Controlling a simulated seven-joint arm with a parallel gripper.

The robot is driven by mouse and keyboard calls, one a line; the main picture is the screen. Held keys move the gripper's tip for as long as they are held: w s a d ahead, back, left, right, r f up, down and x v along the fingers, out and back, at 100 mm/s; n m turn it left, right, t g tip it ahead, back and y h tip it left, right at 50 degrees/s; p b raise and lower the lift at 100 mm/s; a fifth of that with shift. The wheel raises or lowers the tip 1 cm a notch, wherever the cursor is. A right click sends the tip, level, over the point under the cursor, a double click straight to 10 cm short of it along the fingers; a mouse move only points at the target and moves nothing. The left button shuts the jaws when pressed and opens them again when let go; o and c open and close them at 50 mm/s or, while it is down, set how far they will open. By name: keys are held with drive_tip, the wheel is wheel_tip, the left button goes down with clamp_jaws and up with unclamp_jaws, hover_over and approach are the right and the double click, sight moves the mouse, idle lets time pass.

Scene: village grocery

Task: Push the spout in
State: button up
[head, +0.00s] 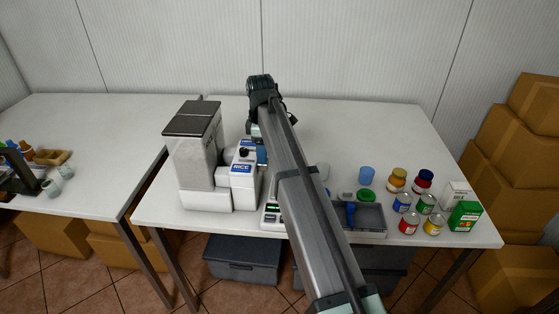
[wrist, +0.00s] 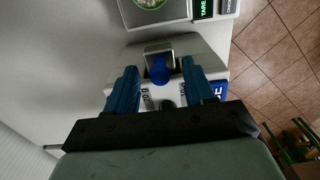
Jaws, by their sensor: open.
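Whether a finger touches the spout, I cannot tell. In the head view my arm partly hides the carton, and the spout cannot be made out.
A clear dispenser (head: 195,150) with a dark lid stands close on the carton's left. A scale (head: 272,215) is in front, partly behind my arm. To the right are a grey tray (head: 372,233), a blue cup (head: 367,175) and several cans. The back of the table is clear.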

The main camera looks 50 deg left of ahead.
drive_tip(key=shift+r, duration=3.4)
